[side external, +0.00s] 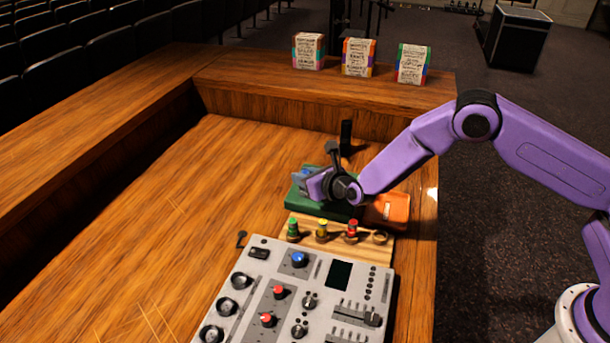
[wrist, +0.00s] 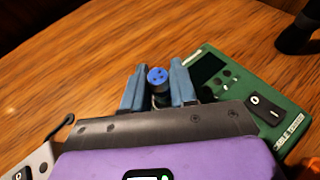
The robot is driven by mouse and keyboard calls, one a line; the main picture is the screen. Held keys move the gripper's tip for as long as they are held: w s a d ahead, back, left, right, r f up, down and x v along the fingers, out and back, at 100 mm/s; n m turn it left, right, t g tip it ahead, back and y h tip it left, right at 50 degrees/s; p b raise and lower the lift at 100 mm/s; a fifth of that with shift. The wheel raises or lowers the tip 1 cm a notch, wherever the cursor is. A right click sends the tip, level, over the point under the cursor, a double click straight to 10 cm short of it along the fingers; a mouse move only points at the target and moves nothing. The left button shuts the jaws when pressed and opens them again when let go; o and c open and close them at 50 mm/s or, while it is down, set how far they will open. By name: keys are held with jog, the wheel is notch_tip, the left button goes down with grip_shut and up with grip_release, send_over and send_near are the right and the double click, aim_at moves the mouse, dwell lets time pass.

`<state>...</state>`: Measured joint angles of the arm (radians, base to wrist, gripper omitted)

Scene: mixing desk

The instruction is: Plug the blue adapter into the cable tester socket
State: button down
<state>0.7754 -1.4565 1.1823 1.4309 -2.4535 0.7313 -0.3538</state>
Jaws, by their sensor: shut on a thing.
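My gripper (side external: 305,177) is at the green cable tester (side external: 322,207), above its left part in the side external view. In the wrist view my blue-fingered gripper (wrist: 157,80) is shut on the blue adapter (wrist: 157,75), whose round end with dark holes faces the camera. The cable tester (wrist: 277,84) lies to the right of the fingers there, with a dark screen, a rocker switch and a label. Its socket cannot be made out, and the gripper covers part of the tester. The adapter cannot be told from the fingers in the side view.
A wooden rack (side external: 335,249) holds green, yellow and red adapters, with an empty ring at its right end. The mixer (side external: 250,291) is in front. An orange box (side external: 397,211) lies right of the tester; a black upright object (side external: 346,133) stands behind. The desk's left is clear.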

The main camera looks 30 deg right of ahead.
jog(key=shift+f, duration=0.4)
jog(key=c, duration=1.2)
grip_release()
jog(key=shift+v, duration=5.5)
jog(key=shift+r, duration=0.1)
